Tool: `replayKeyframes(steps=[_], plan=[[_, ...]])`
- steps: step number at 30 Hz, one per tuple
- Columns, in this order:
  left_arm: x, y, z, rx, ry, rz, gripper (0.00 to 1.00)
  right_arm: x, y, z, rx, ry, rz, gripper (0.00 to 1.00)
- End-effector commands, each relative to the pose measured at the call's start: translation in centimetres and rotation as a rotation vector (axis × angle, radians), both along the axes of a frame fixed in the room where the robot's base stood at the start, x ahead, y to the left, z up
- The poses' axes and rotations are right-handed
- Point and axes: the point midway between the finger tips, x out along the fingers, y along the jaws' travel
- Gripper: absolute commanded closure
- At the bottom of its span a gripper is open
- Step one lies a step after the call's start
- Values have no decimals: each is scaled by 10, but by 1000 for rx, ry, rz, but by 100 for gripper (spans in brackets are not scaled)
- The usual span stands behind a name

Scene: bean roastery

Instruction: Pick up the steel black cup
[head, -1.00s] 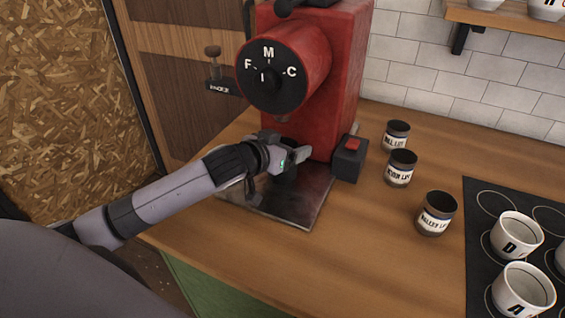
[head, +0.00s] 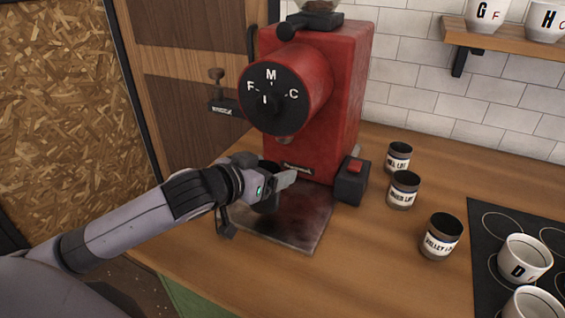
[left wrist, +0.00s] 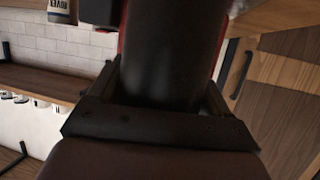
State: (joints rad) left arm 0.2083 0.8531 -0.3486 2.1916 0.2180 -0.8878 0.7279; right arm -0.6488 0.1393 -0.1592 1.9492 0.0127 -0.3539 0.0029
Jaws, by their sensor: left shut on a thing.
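My left gripper (head: 277,184) is shut on a black cup (head: 266,203) over the grinder's metal base plate (head: 291,232). In the head view the gripper hides most of the cup. In the left wrist view the dark, smooth cup (left wrist: 168,55) fills the middle between the fingers. I cannot tell whether its bottom touches the plate. My right gripper is not in view.
The red grinder (head: 335,100) with its black dial stands right behind the cup. A black switch box (head: 352,184) and several dark labelled canisters (head: 441,238) stand to the right. White cups (head: 525,262) stand on a black mat (head: 490,215).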

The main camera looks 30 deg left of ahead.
Motion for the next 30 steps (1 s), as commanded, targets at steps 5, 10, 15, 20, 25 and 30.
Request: replayKeyframes(steps=[5,10,15,20,25,30], plan=[[-31,4,-2,1,2,0,61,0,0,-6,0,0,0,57],[-56,7,-2,3,2,-1,61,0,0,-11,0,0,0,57],[-76,11,-2,2,2,1,61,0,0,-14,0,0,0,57],[-89,12,4,-4,4,0,61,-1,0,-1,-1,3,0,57],[-99,13,3,-4,2,-1,61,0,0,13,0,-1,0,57],[-106,14,2,-2,0,0,61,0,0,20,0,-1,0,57]])
